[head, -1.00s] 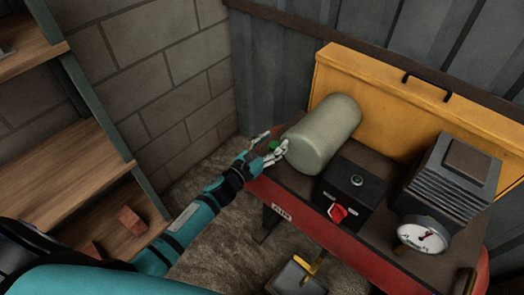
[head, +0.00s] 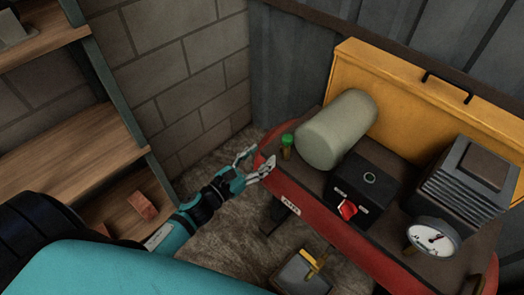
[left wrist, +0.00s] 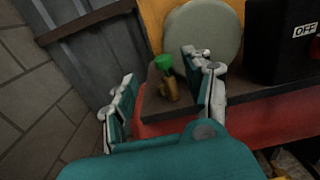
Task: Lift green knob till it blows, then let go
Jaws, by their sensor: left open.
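The green knob (head: 287,139) sits on top of a small brass valve (head: 287,153) at the left end of the red machine, beside the grey-green tank (head: 338,129). In the left wrist view the green knob (left wrist: 163,62) and brass stem (left wrist: 170,88) show beyond the fingers and between them. My left gripper (head: 257,166) is open and empty, in front of and to the left of the valve, apart from the knob. It also shows in the left wrist view (left wrist: 160,98). My right gripper is not in view.
A black box (head: 362,188) with a red switch (head: 347,209) stands right of the tank. A round gauge (head: 432,238) and a ribbed motor block (head: 463,182) are further right. Wooden shelves (head: 75,165) with bricks (head: 143,205) stand at the left. A yellow lid (head: 410,95) stands behind.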

